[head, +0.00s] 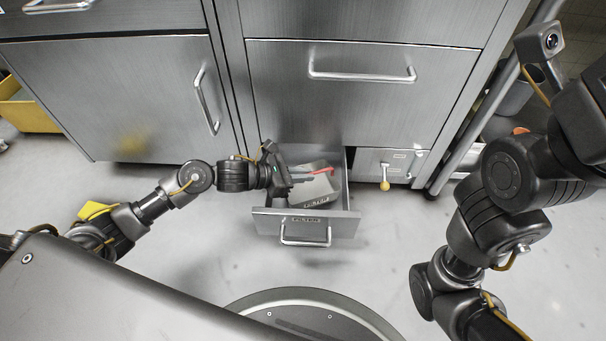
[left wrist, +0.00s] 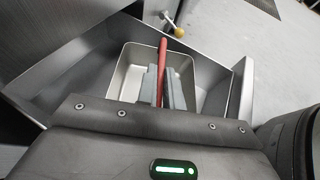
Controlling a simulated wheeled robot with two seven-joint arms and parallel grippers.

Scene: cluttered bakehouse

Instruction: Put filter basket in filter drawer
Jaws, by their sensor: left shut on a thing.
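The filter drawer (head: 335,229) is pulled out low in the steel cabinet, with a label and bar handle on its front. The filter basket (head: 318,187) is a grey metal box with a red handle, within the drawer's walls in the head view. The left wrist view also shows the basket (left wrist: 121,73) inside the drawer (left wrist: 247,95). I cannot tell whether it rests on the drawer floor. My left gripper (head: 306,175) is shut on the red handle (left wrist: 162,60), over the drawer. My right arm shows at the right, but its gripper is out of view.
A closed drawer (head: 360,95) with a bar handle is above the open one. A small panel with a yellow knob (head: 385,185) is to its right. A cabinet door (head: 120,95) is at the left. A yellow bin (head: 22,108) stands far left. Grey floor lies in front.

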